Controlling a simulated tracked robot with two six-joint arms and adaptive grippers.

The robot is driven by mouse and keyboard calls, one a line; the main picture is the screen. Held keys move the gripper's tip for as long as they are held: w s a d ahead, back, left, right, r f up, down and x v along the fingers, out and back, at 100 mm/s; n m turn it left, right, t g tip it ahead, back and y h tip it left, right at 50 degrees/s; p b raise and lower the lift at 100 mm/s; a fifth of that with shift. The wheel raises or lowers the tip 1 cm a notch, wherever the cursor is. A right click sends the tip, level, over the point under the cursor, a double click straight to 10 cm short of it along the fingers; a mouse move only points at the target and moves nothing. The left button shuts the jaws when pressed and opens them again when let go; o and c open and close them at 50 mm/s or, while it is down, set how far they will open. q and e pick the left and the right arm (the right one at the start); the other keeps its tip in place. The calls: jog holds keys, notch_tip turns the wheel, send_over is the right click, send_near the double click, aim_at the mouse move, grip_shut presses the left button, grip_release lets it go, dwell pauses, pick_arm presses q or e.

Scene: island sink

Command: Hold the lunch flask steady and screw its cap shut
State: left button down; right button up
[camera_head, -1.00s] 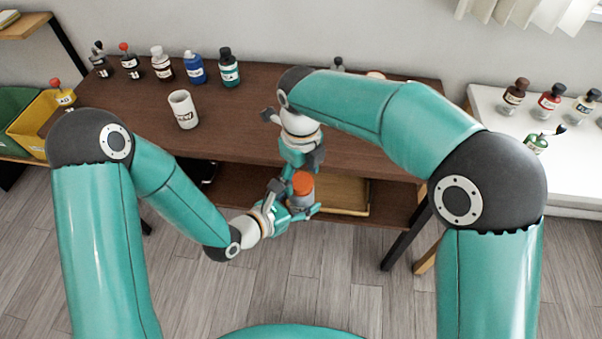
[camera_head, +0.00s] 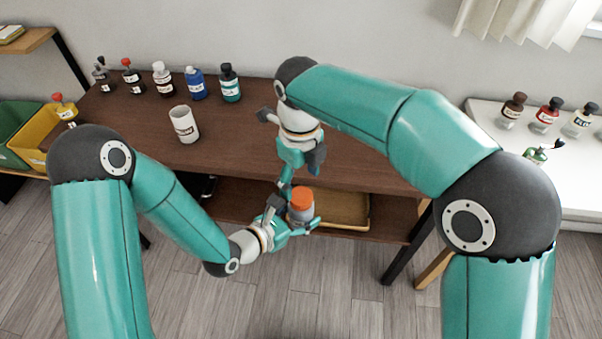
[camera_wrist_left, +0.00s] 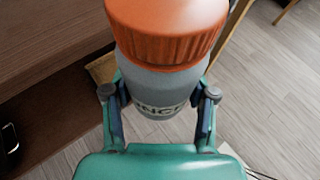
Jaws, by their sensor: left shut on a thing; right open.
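The lunch flask (camera_head: 301,214) is a grey cylinder, upright in front of the table. Its orange cap (camera_head: 302,198) sits on top. In the left wrist view the cap (camera_wrist_left: 168,32) rests on the flask body (camera_wrist_left: 160,85) with no visible gap, and part of a dark-lettered label shows. My left gripper (camera_head: 299,226) is shut on the flask body, one finger on each side, below the cap. My right gripper (camera_head: 301,174) is open and empty, pointing down just above the cap and apart from it.
The brown table (camera_head: 235,125) holds a white cup (camera_head: 184,124) and several small bottles at its back left. A yellow tray (camera_head: 345,208) lies on the lower shelf behind the flask. A white side table (camera_head: 500,150) with bottles stands at right.

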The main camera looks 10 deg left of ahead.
jog(key=n, duration=0.5)
jog(key=shift+r, duration=0.2)
jog(key=n, duration=0.7)
jog(key=shift+r, duration=0.2)
jog(key=n, duration=0.4)
jog(key=shift+r, duration=0.15)
jog(key=n, duration=0.7)
jog(key=shift+d+r, duration=0.1)
jog(key=shift+r, duration=0.1)
jog(key=n, duration=0.6)
jog(key=shift+r, duration=0.25)
jog(key=n, duration=0.7)
jog(key=shift+r, duration=0.2)
jog(key=n, duration=0.6)
jog(key=shift+r, duration=0.25)
jog(key=n, duration=0.5)
jog(key=shift+r, duration=0.15)
